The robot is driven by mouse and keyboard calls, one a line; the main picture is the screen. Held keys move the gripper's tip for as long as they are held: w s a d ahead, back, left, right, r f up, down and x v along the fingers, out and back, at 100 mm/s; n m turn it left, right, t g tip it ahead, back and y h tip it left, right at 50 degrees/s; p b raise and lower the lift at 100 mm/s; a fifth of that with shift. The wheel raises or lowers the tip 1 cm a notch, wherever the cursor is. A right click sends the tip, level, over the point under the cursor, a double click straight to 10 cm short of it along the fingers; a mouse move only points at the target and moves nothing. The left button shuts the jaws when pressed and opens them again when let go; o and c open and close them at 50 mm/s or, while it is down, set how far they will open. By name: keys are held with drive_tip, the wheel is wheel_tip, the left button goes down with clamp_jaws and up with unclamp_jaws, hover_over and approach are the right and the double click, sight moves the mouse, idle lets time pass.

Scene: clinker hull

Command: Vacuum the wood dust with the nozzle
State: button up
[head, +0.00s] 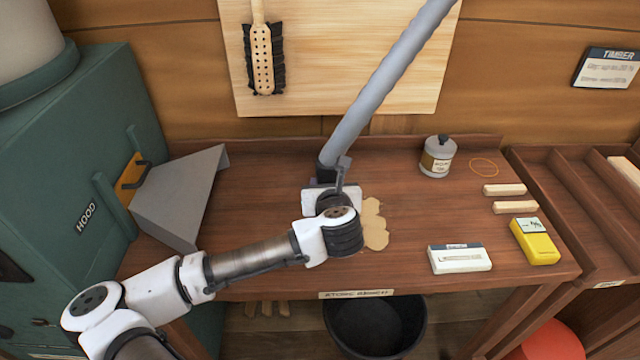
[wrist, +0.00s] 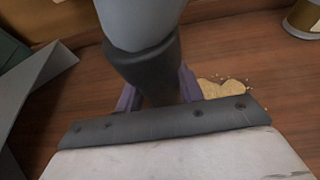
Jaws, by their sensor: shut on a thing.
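My gripper (wrist: 158,98) is shut on the black nozzle (wrist: 143,68) at the end of a grey hose (head: 387,83). The nozzle is upright over the middle of the workbench; its tip is hidden behind my gripper and wrist, so I cannot tell whether it touches the wood. The pale wood dust (head: 374,224) lies in a patch on the bench, just right of my gripper. My wrist hides part of it in the head view. In the wrist view the dust (wrist: 222,88) shows to the right of the nozzle, with loose specks around it.
A grey metal hood (head: 181,196) stands left on the bench (head: 270,215), beside a green machine (head: 90,150). A labelled can (head: 437,160), wood sticks (head: 504,189), a white box (head: 459,259) and a yellow box (head: 534,241) stand right. A black bucket (head: 374,325) is below.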

drive_tip(key=shift+d, duration=5.9)
drive_tip(key=shift+s, duration=0.1)
drive_tip(key=shift+s, duration=3.35)
drive_tip(key=shift+a, duration=0.15)
drive_tip(key=shift+a+b, duration=0.95)
drive_tip(key=shift+a, duration=1.55)
drive_tip(key=shift+a+r+p, duration=0.15)
drive_tip(key=shift+a+p, duration=2.25)
drive_tip(key=shift+a, duration=0.1)
drive_tip(key=shift+a+p, duration=0.65)
drive_tip(key=shift+a, duration=1.95)
